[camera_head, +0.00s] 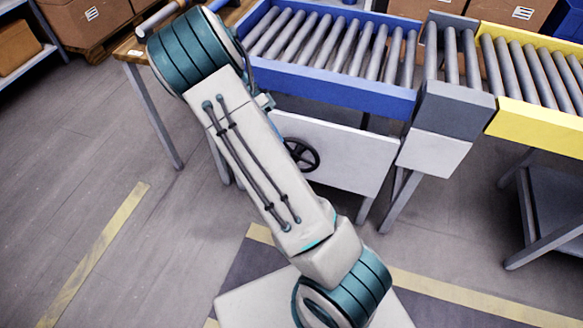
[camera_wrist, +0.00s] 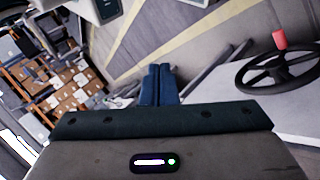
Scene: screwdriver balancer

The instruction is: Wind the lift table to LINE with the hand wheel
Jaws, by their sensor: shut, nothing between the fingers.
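A black spoked hand wheel (camera_head: 302,155) is on the white panel below the blue-sided roller table (camera_head: 340,92), just right of my arm. It also shows large at the right of the wrist view (camera_wrist: 280,70), with a red knob (camera_wrist: 280,40) standing up from its rim. My gripper (camera_wrist: 157,70) is shut and empty, its blue fingers together. It is to the left of the wheel in the wrist view and apart from it. My arm hides the gripper in the head view. I see no readable LINE mark.
A grey roller section (camera_head: 452,103) joins the blue table to a yellow-sided conveyor (camera_head: 530,122) at the right. A wooden bench (camera_head: 128,48) stands behind my arm at upper left. Cartons stand at the back. The floor at left is clear.

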